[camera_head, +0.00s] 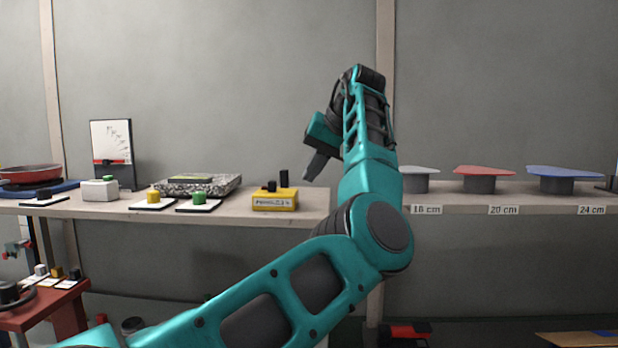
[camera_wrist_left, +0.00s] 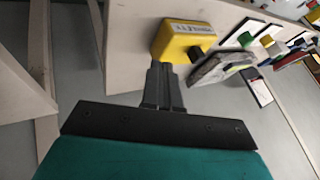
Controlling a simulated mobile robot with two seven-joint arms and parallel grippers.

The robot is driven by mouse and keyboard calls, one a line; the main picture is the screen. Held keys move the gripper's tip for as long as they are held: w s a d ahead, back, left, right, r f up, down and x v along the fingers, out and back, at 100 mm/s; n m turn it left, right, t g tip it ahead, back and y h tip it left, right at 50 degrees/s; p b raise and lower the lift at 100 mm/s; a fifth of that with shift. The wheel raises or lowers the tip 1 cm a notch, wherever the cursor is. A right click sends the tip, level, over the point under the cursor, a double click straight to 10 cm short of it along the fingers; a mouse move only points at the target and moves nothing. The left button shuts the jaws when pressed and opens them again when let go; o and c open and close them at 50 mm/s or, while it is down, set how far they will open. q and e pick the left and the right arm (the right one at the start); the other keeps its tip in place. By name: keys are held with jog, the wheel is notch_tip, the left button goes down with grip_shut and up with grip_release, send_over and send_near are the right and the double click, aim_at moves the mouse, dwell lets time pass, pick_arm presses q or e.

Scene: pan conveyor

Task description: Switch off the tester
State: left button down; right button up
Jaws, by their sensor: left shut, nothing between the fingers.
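The tester seems to be the yellow box (camera_head: 275,204) with a white label, at the right end of the left shelf in the head view. The box shows in the left wrist view (camera_wrist_left: 180,38), just beyond the fingertips. My left gripper (camera_head: 309,176) is shut and empty, pointing down, above and right of the box. In the wrist view the closed fingers (camera_wrist_left: 160,72) overlap the box's lower edge; contact cannot be told. My right gripper is out of view.
Left on the shelf (camera_head: 230,212) are a green button (camera_head: 199,197), a yellow button (camera_head: 153,195), a speckled slab (camera_head: 224,184), a white box (camera_head: 99,190) and a red pan (camera_head: 30,174). Coloured pan lids (camera_head: 485,172) stand on the right shelf. A red stand (camera_head: 45,312) is lower left.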

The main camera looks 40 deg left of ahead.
pick_arm(q)
jog(key=v, duration=0.7)
jog(key=shift+s+r, duration=0.25)
jog(key=shift+r, duration=0.1)
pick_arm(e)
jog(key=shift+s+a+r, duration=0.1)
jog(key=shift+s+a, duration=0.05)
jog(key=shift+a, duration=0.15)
